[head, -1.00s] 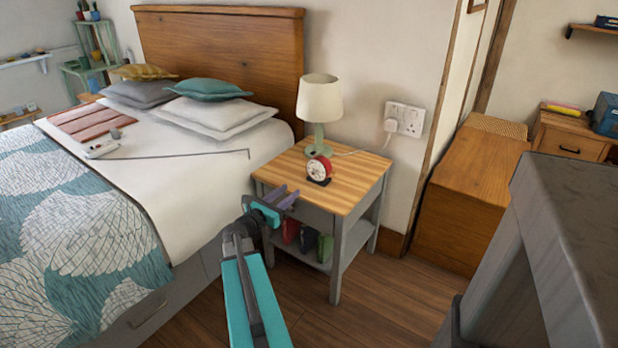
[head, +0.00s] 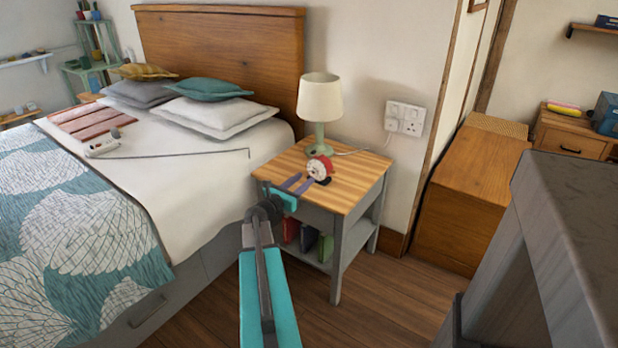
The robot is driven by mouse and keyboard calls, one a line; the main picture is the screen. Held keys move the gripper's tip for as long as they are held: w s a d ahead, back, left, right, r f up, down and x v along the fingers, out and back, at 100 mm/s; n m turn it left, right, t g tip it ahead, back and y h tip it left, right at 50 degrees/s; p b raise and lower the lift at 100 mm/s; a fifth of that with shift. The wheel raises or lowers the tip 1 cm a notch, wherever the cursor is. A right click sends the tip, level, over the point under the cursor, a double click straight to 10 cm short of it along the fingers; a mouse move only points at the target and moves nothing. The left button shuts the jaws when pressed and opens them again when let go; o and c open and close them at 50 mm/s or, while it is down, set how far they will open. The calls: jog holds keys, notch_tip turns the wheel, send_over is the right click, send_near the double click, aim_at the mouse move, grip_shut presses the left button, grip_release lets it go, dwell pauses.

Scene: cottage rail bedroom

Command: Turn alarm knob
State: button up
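A small red alarm clock (head: 320,167) with a white face stands on the wooden-topped nightstand (head: 350,193), near its middle. Its knob is too small to make out. My gripper (head: 299,183) reaches over the nightstand's front left edge. Its two purple fingers are apart with a gap between them, and their tips are just left of and below the clock. Nothing shows between the fingers. I cannot tell whether a fingertip touches the clock.
A lamp (head: 320,104) stands behind the clock on the nightstand. Books (head: 308,238) stand on the lower shelf. The bed (head: 190,172) is close on the left. A wall socket (head: 404,118) is behind at right. The nightstand's right side is clear.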

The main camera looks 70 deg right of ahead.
aim_at(313, 172)
jog(key=shift+x, duration=2.5)
grip_shut()
jog(key=shift+s+a, duration=0.1)
jog(key=shift+a, duration=0.3)
jog(key=shift+d, duration=0.4)
jog(key=shift+f+m+b, duration=0.1)
jog(key=shift+m+b, duration=0.2)
jog(key=shift+b, duration=0.25)
